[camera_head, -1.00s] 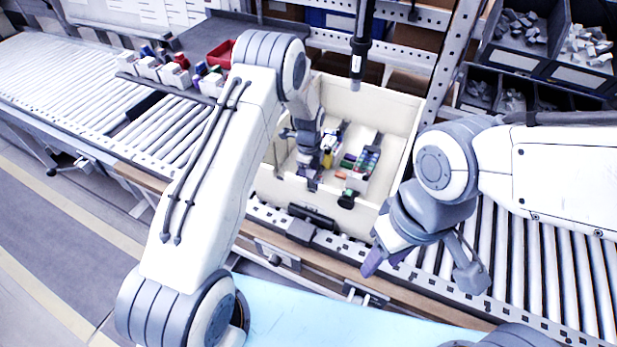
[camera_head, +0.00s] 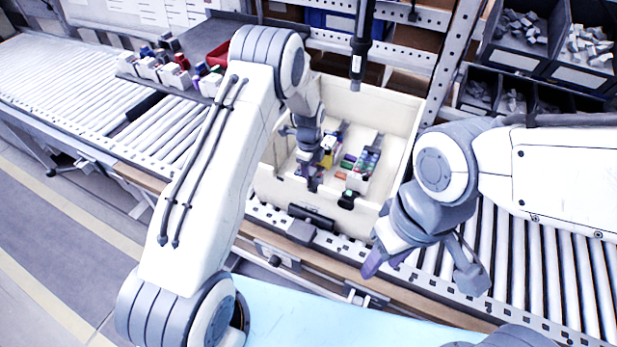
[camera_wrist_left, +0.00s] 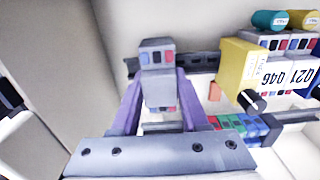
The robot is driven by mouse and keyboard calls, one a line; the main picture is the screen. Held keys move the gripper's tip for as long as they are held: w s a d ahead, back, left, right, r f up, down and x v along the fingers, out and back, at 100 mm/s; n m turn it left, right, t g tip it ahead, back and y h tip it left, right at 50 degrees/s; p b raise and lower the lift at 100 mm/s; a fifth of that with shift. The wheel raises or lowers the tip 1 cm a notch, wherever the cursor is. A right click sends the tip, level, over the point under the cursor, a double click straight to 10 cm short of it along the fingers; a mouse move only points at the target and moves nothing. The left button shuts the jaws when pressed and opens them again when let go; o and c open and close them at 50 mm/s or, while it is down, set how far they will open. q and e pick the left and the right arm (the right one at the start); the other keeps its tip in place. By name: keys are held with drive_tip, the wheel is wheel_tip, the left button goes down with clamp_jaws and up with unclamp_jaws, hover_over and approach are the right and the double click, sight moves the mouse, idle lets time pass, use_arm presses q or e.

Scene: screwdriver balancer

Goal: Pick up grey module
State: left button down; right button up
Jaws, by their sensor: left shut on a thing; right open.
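The grey module (camera_wrist_left: 158,75) shows in the left wrist view, a narrow grey block with small blue and red spots on its face. My left gripper (camera_wrist_left: 158,115) is shut on it, one purple finger on each side. In the head view my left gripper (camera_head: 312,182) is down inside the cream bin, and the module there is too small and covered to make out. A dark rail (camera_wrist_left: 190,64) runs just behind the module; I cannot tell whether they touch. My right gripper (camera_head: 420,268) is open and empty, outside the bin at right.
The cream bin (camera_head: 385,110) has high walls around my left gripper. A yellow module (camera_wrist_left: 240,75) stands close right of the grey one, with blue, green and red modules (camera_wrist_left: 238,127) nearby. A black tool (camera_head: 359,55) hangs above the bin's back edge.

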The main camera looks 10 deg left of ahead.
use_arm(q)
wheel_tip(320, 180, up, 3)
drive_tip(key=shift+w+f+b, duration=0.1)
drive_tip(key=shift+f+b, duration=0.05)
drive_tip(key=shift+b, duration=0.4)
drive_tip(key=s+d+r+p, duration=0.2)
drive_tip(key=s+d+r, duration=0.1)
drive_tip(key=d+r, duration=0.8)
wheel_tip(320, 180, up, 2)
drive_tip(key=shift+s+r+p, duration=0.15)
drive_tip(key=shift+s+p, duration=0.2)
drive_tip(key=shift+p, duration=0.05)
drive_tip(key=shift+d, duration=0.1)
